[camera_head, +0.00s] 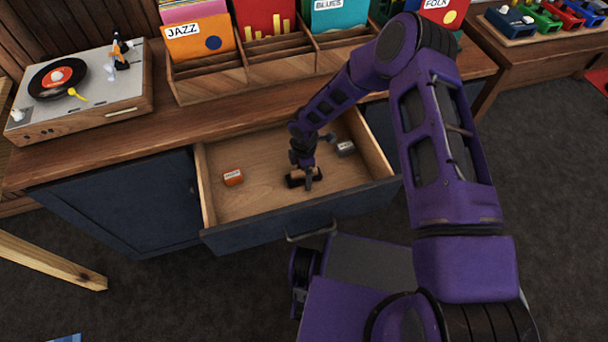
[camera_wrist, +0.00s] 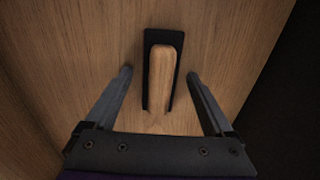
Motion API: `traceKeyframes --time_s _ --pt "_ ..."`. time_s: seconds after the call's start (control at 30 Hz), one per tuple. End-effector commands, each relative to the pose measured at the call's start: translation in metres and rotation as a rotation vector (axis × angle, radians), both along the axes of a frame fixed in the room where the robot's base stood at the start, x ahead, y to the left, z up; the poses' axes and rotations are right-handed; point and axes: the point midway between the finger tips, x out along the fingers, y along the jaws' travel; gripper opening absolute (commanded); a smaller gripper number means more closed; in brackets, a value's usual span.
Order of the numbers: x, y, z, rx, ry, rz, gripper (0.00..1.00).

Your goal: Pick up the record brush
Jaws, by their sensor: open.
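The record brush (camera_wrist: 161,75) lies on the drawer floor in the wrist view, a light wooden handle on a dark, narrow base. My gripper (camera_wrist: 160,82) is open, with one finger on each side of the brush and a gap showing on both sides. In the head view my gripper (camera_head: 304,179) reaches down into the open drawer (camera_head: 265,200), near its front, and partly hides the brush.
In the drawer, a small orange box (camera_head: 233,177) lies to the left and a small grey item (camera_head: 345,148) to the right. The drawer's front panel (camera_head: 300,215) stands close to my gripper. A turntable (camera_head: 100,90) and a record rack (camera_head: 210,80) stand on the cabinet top.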

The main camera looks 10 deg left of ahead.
Motion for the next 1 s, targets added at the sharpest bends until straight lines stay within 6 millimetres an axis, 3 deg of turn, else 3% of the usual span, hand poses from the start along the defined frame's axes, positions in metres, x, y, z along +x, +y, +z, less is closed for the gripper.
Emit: traceKeyframes --time_s 0.2,0.7,1.0 --pt "0.0003 0.0001 -0.0006 0.001 -0.001 0.000 0.88" --pt "0.0004 0.0000 -0.0003 0.000 -0.001 0.000 0.00" --pt "0.0009 0.0001 0.0048 0.000 -0.002 0.001 0.00"
